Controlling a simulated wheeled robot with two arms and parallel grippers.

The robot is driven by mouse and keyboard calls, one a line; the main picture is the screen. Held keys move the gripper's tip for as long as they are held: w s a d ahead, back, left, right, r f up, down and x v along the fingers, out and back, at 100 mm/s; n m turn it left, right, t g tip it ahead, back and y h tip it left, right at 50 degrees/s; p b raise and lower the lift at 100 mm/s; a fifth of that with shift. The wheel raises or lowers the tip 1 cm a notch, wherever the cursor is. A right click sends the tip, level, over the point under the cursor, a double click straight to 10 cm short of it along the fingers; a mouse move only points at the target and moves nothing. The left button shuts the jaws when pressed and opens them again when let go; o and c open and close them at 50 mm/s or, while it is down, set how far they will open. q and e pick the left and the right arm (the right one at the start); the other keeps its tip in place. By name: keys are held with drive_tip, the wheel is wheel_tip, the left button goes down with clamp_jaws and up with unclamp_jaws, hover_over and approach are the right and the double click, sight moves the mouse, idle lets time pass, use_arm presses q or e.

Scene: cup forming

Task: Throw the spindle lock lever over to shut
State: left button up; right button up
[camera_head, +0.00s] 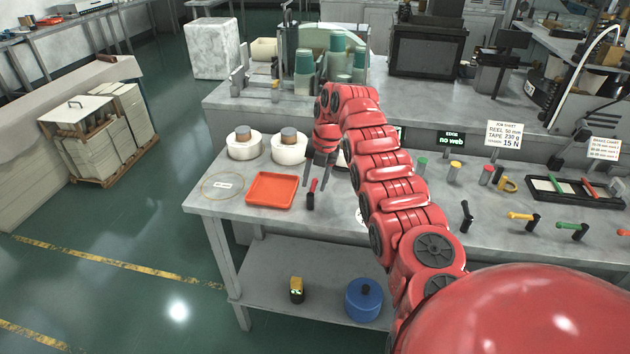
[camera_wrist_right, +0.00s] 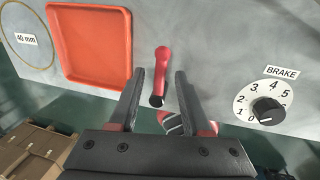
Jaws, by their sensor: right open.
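The lock lever is a short red-handled lever with a black end (camera_head: 311,197) on the front part of the grey bench, right of the orange tray. In the right wrist view the lever (camera_wrist_right: 161,66) lies between my two fingers, with clear space on both sides. My right gripper (camera_head: 318,182) is open and reaches down over the lever from behind; in the wrist view its fingertips (camera_wrist_right: 160,76) flank the lever. I see no contact. My left gripper is not in view.
The orange tray (camera_head: 272,204) and a ring marked 40 mm (camera_wrist_right: 25,62) are to the left. A BRAKE dial (camera_wrist_right: 266,110) is right of the lever. Two white rolls (camera_head: 243,151) stand behind. Other small levers (camera_head: 522,218) are farther right on the bench (camera_head: 440,245).

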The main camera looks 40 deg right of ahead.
wheel_tip(320, 180, up, 17)
drive_tip(key=s+d+p, duration=0.2)
drive_tip(key=p, duration=0.4)
drive_tip(key=shift+s+d, duration=0.2)
drive_tip(key=shift+s, duration=0.05)
